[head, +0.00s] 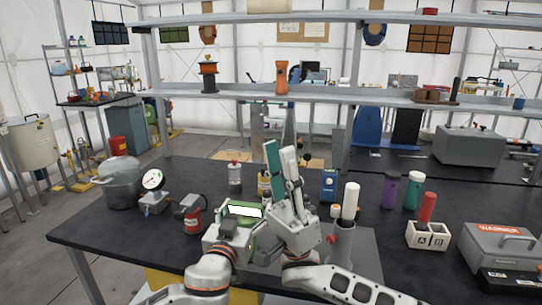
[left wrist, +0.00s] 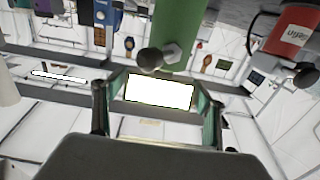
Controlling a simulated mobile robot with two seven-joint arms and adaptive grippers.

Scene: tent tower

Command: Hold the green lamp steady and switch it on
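The green lamp (head: 245,225) stands near the front edge of the dark table, partly covered by my arms. Its panel is bright white and looks lit; the bright panel (left wrist: 160,92) also shows in the left wrist view. My left gripper (left wrist: 161,98) has its two fingers apart, one at each side edge of this panel, and appears closed on it. A green cylindrical part with metal knobs (left wrist: 175,25) shows above, in the upside-down left wrist view. The lamp's switch cannot be made out.
A red canister (head: 193,219) and a gauge (head: 153,180) stand left of the lamp. A white cylinder on a grey stand (head: 350,202) is close on the right, then a white A/B holder (head: 428,236) and a grey case (head: 500,247). A shelf crosses behind.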

